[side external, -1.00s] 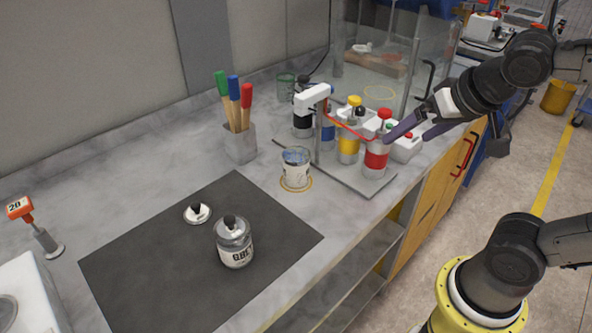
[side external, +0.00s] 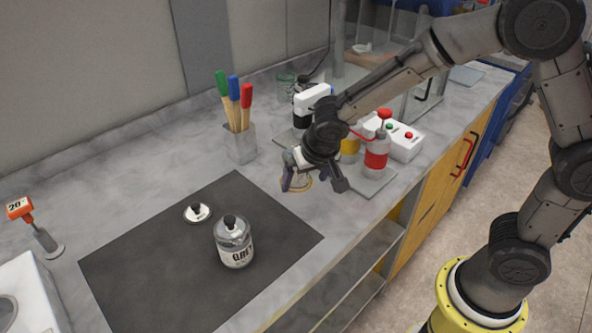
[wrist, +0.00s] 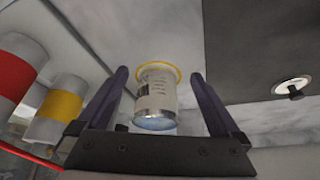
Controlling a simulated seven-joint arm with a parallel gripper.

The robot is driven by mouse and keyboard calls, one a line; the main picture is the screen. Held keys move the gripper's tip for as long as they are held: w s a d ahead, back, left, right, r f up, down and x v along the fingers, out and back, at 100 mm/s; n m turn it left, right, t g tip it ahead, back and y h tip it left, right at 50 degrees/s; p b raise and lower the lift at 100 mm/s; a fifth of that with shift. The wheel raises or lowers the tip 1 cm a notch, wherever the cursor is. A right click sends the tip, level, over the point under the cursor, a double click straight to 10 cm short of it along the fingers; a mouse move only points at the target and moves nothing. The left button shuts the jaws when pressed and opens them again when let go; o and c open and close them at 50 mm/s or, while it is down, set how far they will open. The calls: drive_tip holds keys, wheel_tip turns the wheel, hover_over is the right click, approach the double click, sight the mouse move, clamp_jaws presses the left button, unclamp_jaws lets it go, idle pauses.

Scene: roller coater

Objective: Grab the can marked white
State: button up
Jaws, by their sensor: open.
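A small open can (wrist: 157,102) with a pale printed label and a bluish inside stands by a yellow ring (wrist: 172,68) on the counter. Its label is too small to read. My gripper (wrist: 159,74) is open, with one finger on each side of the can in the wrist view and clear space beside both. In the side view my gripper (side external: 312,184) is over the can's spot and hides most of it.
A lid with a black knob (side external: 197,212) lies on the mat. A holder (side external: 240,145) with coloured-handled tools stands behind. Red-banded (side external: 376,158) and yellow-banded (side external: 350,146) bottles stand close right of my gripper, with a white control box (side external: 405,142). The mat's front is clear.

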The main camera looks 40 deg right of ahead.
drive_tip(key=w+d, duration=0.1)
drive_tip(key=w, duration=0.3)
drive_tip(key=w+d, duration=0.1)
drive_tip(key=w, duration=0.1)
drive_tip(key=shift+d, duration=0.3)
drive_tip(key=shift+w+f, duration=0.15)
drive_tip(key=shift+f, duration=0.4)
clamp_jaws()
drive_tip(key=shift+r, duration=0.1)
drive_tip(key=shift+r, duration=0.3)
drive_tip(key=s, duration=3.2)
